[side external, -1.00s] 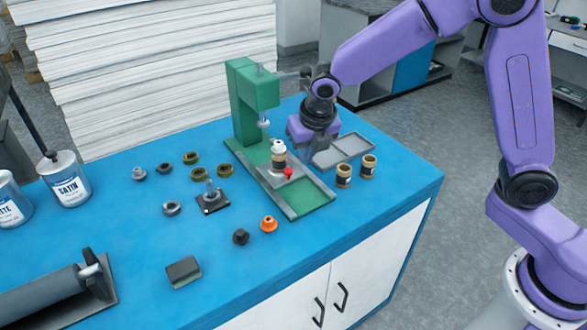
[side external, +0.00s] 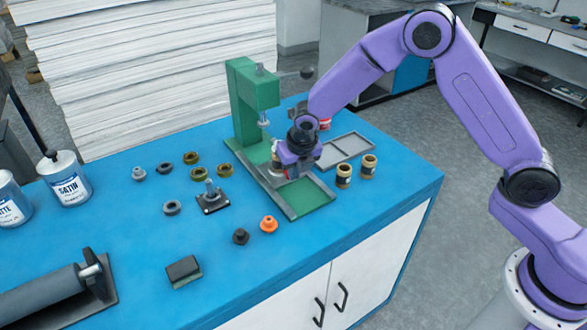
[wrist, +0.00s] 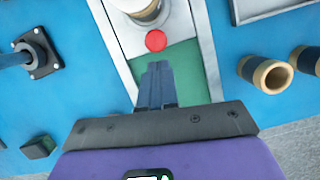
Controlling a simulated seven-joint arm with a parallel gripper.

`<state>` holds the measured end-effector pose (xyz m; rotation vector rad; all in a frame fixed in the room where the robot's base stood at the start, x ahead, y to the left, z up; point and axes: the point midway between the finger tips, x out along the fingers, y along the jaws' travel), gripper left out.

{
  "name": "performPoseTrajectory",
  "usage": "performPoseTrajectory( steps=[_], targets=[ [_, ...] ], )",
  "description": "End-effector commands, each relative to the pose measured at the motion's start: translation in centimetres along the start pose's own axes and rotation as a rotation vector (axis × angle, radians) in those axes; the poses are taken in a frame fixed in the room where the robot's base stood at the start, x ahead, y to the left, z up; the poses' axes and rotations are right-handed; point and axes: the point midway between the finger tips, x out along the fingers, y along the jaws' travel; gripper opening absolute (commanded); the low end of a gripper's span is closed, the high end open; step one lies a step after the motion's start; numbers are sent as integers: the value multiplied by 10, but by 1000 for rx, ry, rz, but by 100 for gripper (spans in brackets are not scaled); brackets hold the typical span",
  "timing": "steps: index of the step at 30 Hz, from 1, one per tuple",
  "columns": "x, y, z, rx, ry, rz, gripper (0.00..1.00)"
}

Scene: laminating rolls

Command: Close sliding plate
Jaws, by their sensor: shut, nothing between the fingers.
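A green press (side external: 248,100) stands on the blue table with a railed base (side external: 312,203) whose green bed is bare at the front. The grey sliding plate (wrist: 135,28) sits between the rails in the wrist view and has a red knob (wrist: 156,41) at its near end. A cylindrical part (wrist: 143,8) stands on the plate. My gripper (wrist: 157,68) is shut and empty, its fingertips over the green bed just short of the red knob. In the side view my gripper (side external: 292,174) hides the knob and most of the plate.
A black square fixture (side external: 211,201), several rings, and orange (side external: 268,224) and dark knobs are on the left. The front right table corner is clear.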

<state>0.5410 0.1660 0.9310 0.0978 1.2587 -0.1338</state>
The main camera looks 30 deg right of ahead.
Motion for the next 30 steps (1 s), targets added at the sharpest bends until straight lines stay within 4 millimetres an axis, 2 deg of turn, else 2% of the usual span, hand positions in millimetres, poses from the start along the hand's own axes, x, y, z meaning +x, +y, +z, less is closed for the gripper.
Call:
performPoseTrajectory(
  steps=[16,24,30],
  targets=[
    [3,0,8,2,1,-1,0],
    [13,5,36,3,-1,-1,0],
    [16,6,47,2,2,-1,0]
  ],
)
